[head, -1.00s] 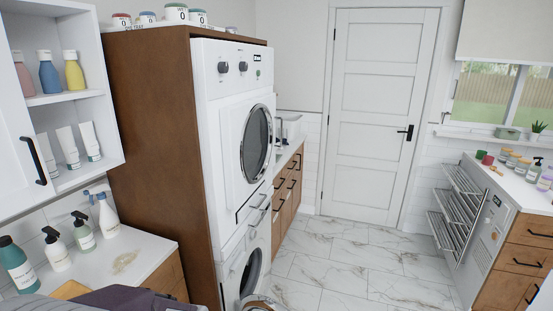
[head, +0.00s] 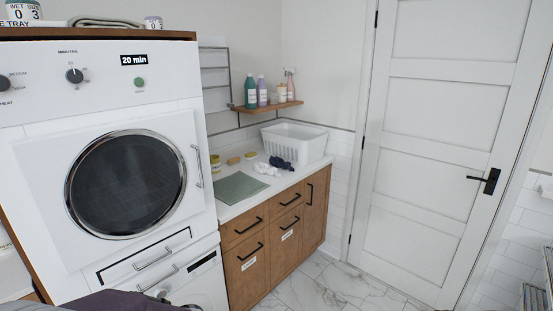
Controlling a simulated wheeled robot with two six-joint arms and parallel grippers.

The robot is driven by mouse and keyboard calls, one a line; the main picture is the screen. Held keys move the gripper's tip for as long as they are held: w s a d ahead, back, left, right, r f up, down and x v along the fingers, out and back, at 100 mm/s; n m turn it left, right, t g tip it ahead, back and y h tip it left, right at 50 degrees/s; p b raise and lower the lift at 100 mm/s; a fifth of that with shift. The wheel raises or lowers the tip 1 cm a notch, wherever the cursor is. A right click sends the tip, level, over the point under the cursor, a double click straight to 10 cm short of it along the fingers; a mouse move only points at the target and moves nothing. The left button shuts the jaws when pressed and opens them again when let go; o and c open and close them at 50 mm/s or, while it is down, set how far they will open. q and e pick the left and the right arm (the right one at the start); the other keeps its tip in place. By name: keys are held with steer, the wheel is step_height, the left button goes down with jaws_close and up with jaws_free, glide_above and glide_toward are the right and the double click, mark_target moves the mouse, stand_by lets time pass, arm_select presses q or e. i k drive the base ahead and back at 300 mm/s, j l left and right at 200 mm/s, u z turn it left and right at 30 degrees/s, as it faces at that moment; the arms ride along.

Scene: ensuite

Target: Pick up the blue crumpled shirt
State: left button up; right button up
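A small dark blue crumpled cloth (head: 281,163) lies on the white counter (head: 225,214) in the head view, in front of a white laundry basket. It looks like the blue crumpled shirt. A white crumpled cloth (head: 265,169) lies just left of it. Neither of my grippers shows in the head view, so their state is hidden.
The white basket (head: 294,144) stands at the counter's far end. A grey-green mat (head: 241,188) lies on the near part. Wooden drawers and cupboards (head: 256,255) are below. The stacked dryer (head: 130,190) stands close on the left. A white door (head: 425,150) is right; tiled floor is clear.

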mark_target(278, 161)
steer(key=i+l+u, duration=0.1)
steer(key=i, duration=0.25)
steer(key=i+l+u, duration=0.1)
steer(key=i+l, duration=0.2)
steer(key=i+l+u, duration=0.45)
steer(key=i, duration=0.25)
steer(key=i+l+u, duration=0.9)
steer(key=i+l, duration=0.25)
steer(key=l, duration=0.25)
